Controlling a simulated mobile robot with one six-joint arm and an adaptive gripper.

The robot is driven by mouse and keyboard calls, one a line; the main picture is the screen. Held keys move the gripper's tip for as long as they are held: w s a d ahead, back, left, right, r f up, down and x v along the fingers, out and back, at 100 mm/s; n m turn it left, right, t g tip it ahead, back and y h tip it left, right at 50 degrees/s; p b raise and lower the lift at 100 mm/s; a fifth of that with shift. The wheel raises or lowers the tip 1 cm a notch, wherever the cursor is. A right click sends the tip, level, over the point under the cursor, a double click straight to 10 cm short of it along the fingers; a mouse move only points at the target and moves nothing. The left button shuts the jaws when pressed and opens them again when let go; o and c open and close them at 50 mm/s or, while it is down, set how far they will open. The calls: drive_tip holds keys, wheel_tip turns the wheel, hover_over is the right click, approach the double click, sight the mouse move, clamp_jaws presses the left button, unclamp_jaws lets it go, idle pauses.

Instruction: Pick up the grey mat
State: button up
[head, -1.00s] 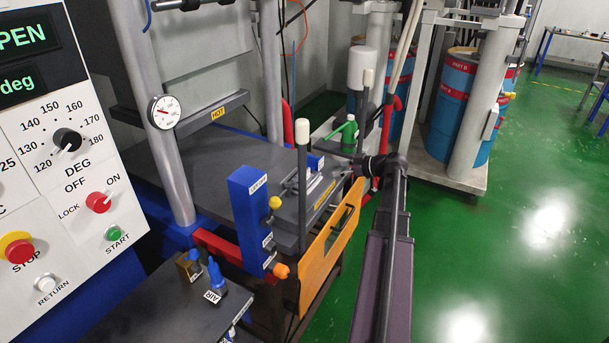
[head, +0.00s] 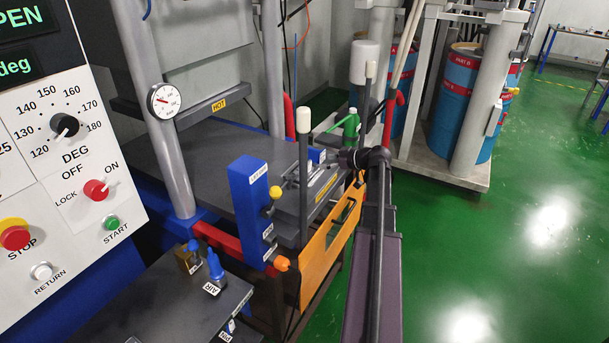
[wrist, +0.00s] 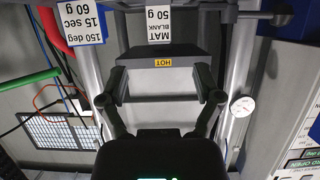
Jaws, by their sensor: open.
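I cannot make out a grey mat for certain in either view. In the wrist view, a white label reading "MAT BLANK 50 g" (wrist: 158,22) shows at the top, beyond my fingers. My gripper (wrist: 161,88) has its two dark fingers spread wide, with nothing between them. Behind them is a grey block with a yellow HOT label (wrist: 164,62). My fingers are hard to pick out there.
The orange guard (head: 318,265), a blue upright block (head: 247,205) and a thin white-topped post (head: 303,150) stand along the press's near side. A control panel (head: 65,170) is at left. Blue and red drums (head: 458,95) stand behind. The green floor at right is clear.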

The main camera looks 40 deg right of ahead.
sight(310, 163)
drive_tip(key=shift+x, duration=1.25)
drive_tip(key=shift+b, duration=0.3)
drive_tip(key=shift+b+x, duration=1)
drive_tip(key=shift+x, duration=1.6)
drive_tip(key=shift+f, duration=0.1)
drive_tip(key=shift+c, duration=0.2)
clamp_jaws()
